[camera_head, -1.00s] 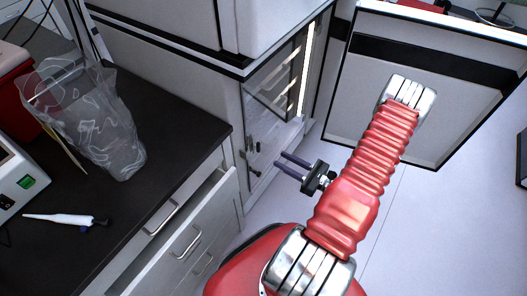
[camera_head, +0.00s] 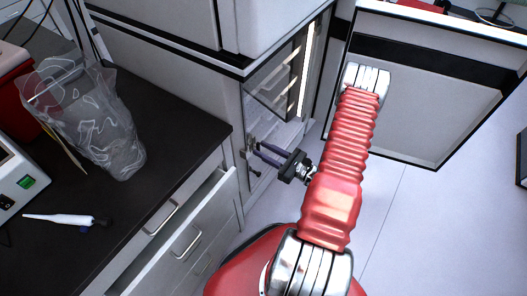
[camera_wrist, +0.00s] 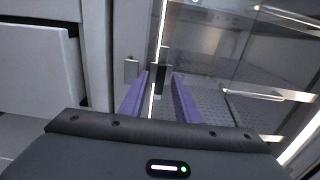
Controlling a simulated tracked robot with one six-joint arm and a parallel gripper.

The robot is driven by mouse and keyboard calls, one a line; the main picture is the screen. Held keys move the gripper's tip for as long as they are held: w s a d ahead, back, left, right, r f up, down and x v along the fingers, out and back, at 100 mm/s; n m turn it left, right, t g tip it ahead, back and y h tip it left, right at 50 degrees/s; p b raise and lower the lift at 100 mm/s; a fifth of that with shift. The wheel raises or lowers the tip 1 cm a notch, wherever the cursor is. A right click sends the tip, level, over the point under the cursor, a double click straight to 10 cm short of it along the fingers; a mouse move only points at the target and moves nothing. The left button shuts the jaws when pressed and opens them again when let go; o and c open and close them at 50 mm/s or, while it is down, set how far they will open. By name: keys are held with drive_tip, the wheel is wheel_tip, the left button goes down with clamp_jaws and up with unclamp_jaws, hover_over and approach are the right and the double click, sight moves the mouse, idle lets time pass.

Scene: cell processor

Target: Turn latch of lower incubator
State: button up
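The lower incubator (camera_head: 240,110) has its outer door (camera_head: 420,110) swung open to the right, exposing a glass inner door (camera_head: 272,120) with shelves behind it. A small latch (camera_head: 250,147) sits at the left edge of the glass; in the wrist view the dark latch (camera_wrist: 163,76) appears upright. My gripper (camera_head: 260,149) points left at the latch. In the wrist view its two purple fingers (camera_wrist: 160,78) are open, with the latch in line between their tips. I cannot tell whether they touch it. A silver plate (camera_wrist: 131,69) is just left of the latch.
A black-topped bench (camera_head: 150,205) stands at the left, with a partly open drawer (camera_head: 190,222) close to my gripper. A clear bag (camera_head: 95,125) and a pipette (camera_head: 62,219) are on it. The floor (camera_head: 400,230) at the right is clear.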

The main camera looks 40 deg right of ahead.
drive_tip(key=shift+c, duration=0.5)
clamp_jaws()
drive_tip(key=shift+a, duration=0.35)
drive_tip(key=shift+d, duration=0.25)
drive_tip(key=shift+m, duration=0.4)
drive_tip(key=m, duration=1.1)
drive_tip(key=shift+d+f, duration=0.1)
drive_tip(key=shift+d, duration=0.05)
